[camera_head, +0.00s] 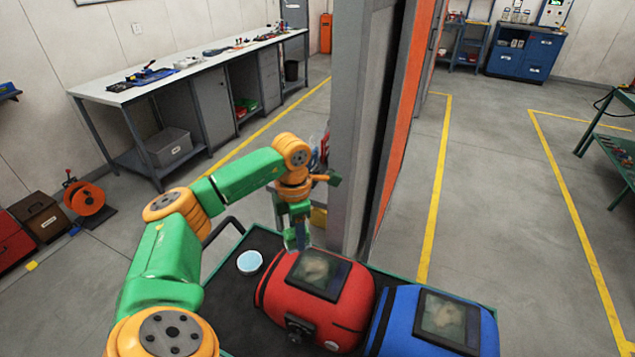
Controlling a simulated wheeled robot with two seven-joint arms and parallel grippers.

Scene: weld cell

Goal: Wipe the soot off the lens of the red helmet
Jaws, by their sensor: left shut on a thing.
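The red helmet (328,323) lies on the dark cart top with its dark-framed lens (318,273) facing up. A brownish, cloudy smudge shows on that lens. My left gripper (301,236) points down just behind the red helmet, close to the lens's far edge. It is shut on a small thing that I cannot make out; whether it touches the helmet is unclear. The blue helmet (398,322) sits to the right of the red one, its lens (446,318) smudged too. My right gripper is not in view.
A round pale-blue-topped container (249,262) stands on the cart (227,300), left of the red helmet. A tall grey post (352,130) rises right behind the cart. A long workbench (180,75) runs along the left wall. Open floor lies to the right.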

